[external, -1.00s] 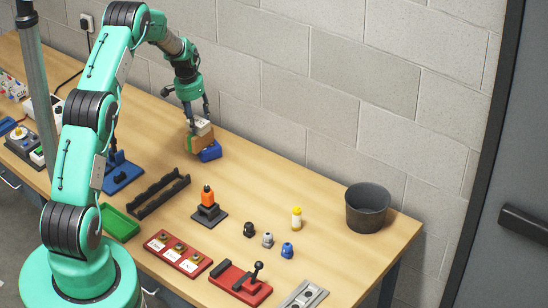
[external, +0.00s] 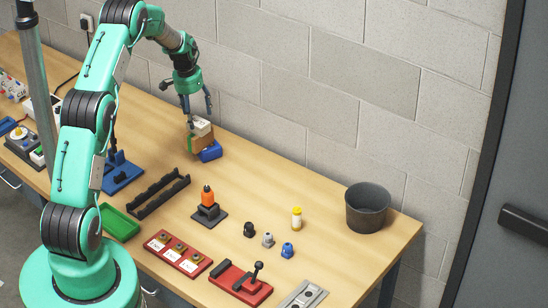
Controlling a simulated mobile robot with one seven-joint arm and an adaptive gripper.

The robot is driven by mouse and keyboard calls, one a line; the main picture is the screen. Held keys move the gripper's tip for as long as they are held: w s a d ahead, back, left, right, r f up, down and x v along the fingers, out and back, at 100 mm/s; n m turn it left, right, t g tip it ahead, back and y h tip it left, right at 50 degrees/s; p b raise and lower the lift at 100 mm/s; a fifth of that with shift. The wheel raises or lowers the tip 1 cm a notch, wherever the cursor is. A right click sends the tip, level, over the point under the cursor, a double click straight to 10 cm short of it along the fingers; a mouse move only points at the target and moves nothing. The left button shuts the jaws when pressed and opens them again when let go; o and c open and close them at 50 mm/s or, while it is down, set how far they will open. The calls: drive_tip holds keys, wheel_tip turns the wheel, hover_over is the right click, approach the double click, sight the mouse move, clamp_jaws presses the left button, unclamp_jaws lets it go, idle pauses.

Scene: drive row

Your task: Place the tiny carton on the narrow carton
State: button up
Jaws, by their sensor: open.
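A small whitish carton (external: 201,127), which looks like the tiny carton, rests on top of a brown carton (external: 203,141), likely the narrow carton, near the wall at the back of the table. My gripper (external: 198,115) is open just above the whitish carton, its fingers pointing down. The fingertips appear clear of the carton's sides, though the gap is small in this view. A blue block (external: 210,152) sits against the front right of the brown carton. A green edge shows at the brown carton's left.
A black rack (external: 159,194), an orange-and-black part (external: 207,204), a green tray (external: 119,222) and a blue stand (external: 122,175) stand nearer the arm. A dark bucket (external: 367,208) is at the far right. The table right of the cartons is clear along the wall.

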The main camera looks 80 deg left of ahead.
wheel_tip(320, 180, up, 9)
drive_tip(key=shift+s+d+b, duration=0.35)
drive_tip(key=shift+s+d, duration=0.1)
drive_tip(key=shift+w+r, duration=0.1)
idle(0.9)
